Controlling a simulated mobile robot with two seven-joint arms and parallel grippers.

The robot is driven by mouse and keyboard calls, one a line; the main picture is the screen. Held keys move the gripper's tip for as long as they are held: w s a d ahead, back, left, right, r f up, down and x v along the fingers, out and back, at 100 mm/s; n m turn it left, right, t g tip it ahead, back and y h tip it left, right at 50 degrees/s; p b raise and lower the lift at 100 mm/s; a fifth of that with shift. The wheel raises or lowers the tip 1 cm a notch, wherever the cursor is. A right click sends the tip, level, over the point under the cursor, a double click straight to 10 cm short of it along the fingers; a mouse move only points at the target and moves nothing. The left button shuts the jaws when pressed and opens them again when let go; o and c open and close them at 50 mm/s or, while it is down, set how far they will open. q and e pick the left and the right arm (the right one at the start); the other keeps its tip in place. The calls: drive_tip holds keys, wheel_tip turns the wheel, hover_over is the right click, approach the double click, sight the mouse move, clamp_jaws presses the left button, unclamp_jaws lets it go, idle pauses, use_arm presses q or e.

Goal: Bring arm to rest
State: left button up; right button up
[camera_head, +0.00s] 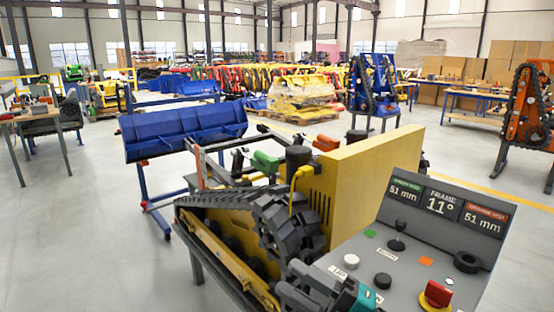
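My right gripper (290,279) is low in the middle of the head view, at the left edge of the grey control panel (440,215). Its two dark fingers point left and stand apart, with nothing seen between them. A teal part (366,298) shows behind the fingers. The gripper is close to the near end of the black track (282,222) of a yellow tracked carrier (375,175); I cannot tell whether they touch. The lower part of the gripper is cut off by the picture edge. My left gripper does not show.
The panel has a black joystick (397,236), a red knob (436,295) and displays reading 51 mm, 11° and 51 mm. A blue bucket (185,130) stands on a frame behind the carrier. An orange tracked unit (526,110) is at right. Open floor (75,225) lies at left.

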drive_tip(key=s+d+f+m+t+h, duration=0.1)
drive_tip(key=d+f+m+t+h, duration=0.3)
drive_tip(key=f+m+h, duration=0.5)
drive_tip(key=s+d+f+m+t+h, duration=0.2)
drive_tip(key=d+f+m+h, duration=0.4)
drive_tip(key=m, duration=0.4)
drive_tip(key=s+d+f+m+g+h, duration=0.3)
drive_tip(key=s+d+f+m+g, duration=0.1)
drive_tip(key=s+f, duration=0.6)
wheel_tip(320, 180, down, 2)
drive_tip(key=shift+s+f+m+g+p, duration=0.3)
drive_tip(key=shift+m+g, duration=0.2)
drive_tip(key=shift+m, duration=0.6)
